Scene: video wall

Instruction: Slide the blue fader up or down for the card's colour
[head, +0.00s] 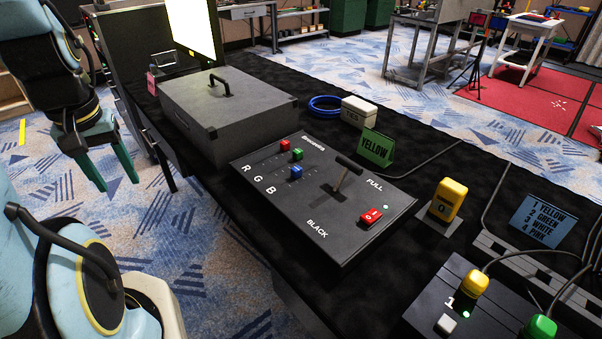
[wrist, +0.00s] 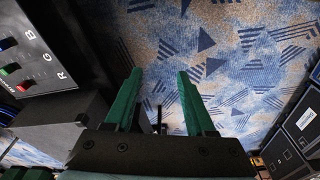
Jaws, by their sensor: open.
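The blue fader (head: 296,171) is a small blue cap on the black panel, in the row marked B, below the green fader (head: 297,154) and the red fader (head: 285,145). A green card (head: 376,148) reading YELLOW stands behind the panel (head: 340,250). My gripper (head: 116,172) is open and empty, hanging over the carpet at the left, well away from the panel. Its green fingers (wrist: 159,82) show apart in the wrist view.
The panel has a T-shaped lever (head: 343,178) and a red button (head: 371,217). A grey case (head: 225,110) stands left of it. A yellow device (head: 448,200), a blue list card (head: 543,222) and a button box (head: 455,300) are at the right. Open floor lies left of the table.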

